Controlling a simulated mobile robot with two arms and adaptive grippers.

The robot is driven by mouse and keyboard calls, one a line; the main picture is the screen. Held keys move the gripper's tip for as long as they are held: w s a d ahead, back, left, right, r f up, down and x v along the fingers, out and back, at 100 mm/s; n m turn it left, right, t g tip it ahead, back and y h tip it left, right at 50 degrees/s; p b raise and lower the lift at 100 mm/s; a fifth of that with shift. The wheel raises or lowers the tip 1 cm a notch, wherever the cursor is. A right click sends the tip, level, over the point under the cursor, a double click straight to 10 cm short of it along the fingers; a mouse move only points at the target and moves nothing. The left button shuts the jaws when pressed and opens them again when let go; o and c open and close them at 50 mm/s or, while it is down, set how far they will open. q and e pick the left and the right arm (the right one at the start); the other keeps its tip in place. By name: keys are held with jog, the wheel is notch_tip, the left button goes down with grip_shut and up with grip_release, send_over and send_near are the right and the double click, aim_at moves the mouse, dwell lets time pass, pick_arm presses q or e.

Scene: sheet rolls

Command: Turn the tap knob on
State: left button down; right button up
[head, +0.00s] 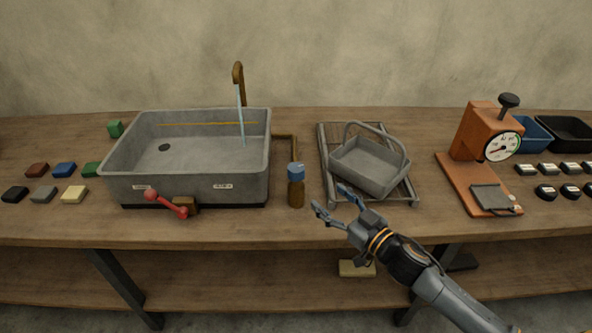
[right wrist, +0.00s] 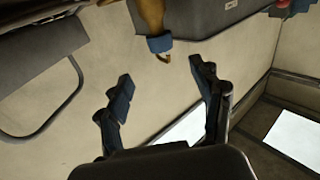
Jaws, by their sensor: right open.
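A tap knob with a blue cap (head: 296,172) tops a brown post (head: 296,192) just right of the sink. It also shows upside down in the right wrist view, with its blue collar (right wrist: 160,43) ahead of the fingers. The brown tap spout (head: 239,72) stands behind the grey sink (head: 188,187), and a thin pale-blue stream (head: 241,118) runs from it into the basin. My right gripper (head: 331,200) is open and empty, right of the knob and apart from it; its fingers also show in the right wrist view (right wrist: 162,75). My left gripper is out of view.
A red lever (head: 170,205) sticks out at the sink's front. A wire rack (head: 325,150) with a grey basket (head: 365,175) stands close right of the knob. An orange scale (head: 475,135) is farther right. Coloured blocks lie left of the sink.

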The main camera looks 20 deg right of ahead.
aim_at(301, 175)
jog(key=p+x, duration=0.1)
jog(key=x, duration=1.2)
jog(key=shift+w+a, duration=0.15)
jog(key=shift+w, duration=0.2)
